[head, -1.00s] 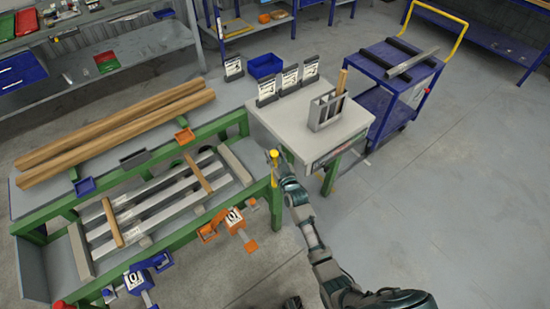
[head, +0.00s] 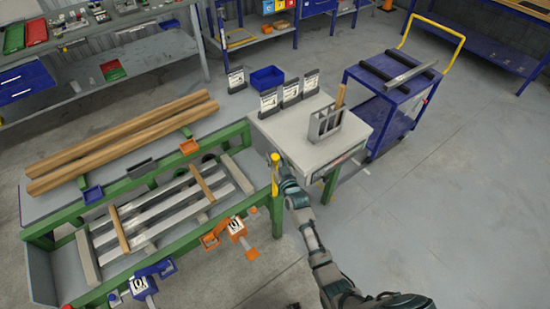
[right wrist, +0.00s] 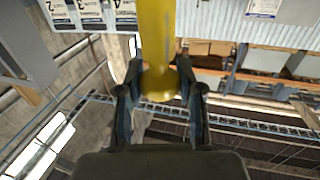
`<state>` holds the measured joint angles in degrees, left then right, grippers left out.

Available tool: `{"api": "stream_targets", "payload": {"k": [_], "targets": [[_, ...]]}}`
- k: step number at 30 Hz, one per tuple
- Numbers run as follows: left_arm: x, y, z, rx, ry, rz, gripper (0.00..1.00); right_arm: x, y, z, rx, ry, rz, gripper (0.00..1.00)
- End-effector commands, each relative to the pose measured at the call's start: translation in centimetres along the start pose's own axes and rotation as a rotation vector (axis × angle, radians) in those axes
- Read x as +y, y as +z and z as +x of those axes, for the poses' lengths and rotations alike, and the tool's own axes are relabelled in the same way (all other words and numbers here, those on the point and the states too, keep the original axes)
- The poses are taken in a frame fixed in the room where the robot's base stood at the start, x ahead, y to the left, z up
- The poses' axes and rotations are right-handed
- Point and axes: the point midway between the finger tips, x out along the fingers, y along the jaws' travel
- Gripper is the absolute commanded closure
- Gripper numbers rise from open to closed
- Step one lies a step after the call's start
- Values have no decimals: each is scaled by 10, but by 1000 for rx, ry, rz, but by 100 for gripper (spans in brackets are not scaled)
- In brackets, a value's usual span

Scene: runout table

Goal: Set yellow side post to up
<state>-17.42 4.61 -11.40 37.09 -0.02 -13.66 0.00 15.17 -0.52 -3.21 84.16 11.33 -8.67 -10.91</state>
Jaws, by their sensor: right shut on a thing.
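The yellow side post (head: 275,172) stands upright at the right end of the green-framed runout table (head: 262,158), beside the grey-topped stand. My right gripper (head: 281,178) is at the post from its right side, with the arm coming up from the bottom right. In the right wrist view the yellow post (right wrist: 157,40) runs between the two dark fingers, and the right gripper (right wrist: 158,88) is shut on it near its rounded end. Part of the post is hidden by the fingers in the head view. My left gripper is not in view.
The grey stand (head: 290,140) with a metal holder (head: 325,124) is just behind the gripper. Orange (head: 236,228) and blue (head: 143,286) clamps sit along the table's front. A blue trolley (head: 392,90) stands at the back right. The floor (head: 430,200) at right is clear.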

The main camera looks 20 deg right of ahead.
Motion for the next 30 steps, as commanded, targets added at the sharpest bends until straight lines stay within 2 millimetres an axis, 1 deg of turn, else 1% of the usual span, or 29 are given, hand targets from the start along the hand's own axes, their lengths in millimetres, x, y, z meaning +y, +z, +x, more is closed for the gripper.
{"api": "stream_targets", "payload": {"k": [1,2,3,4,13,16,20,24,27,30], "targets": [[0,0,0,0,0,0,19,0,-2,1,4,0,0,58],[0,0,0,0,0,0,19,0,-2,1,4,0,0,51],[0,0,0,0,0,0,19,0,-2,0,3,0,0,41],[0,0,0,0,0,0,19,0,-2,0,3,0,0,37],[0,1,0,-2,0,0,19,0,-1,-1,2,0,0,37],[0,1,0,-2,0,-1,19,0,0,-8,1,0,0,37],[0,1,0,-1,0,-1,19,0,0,-31,1,0,-1,37],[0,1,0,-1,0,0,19,0,1,-64,0,0,-1,37],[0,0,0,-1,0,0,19,0,1,-85,0,0,-1,37],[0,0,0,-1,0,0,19,0,1,-101,0,0,0,37]]}}
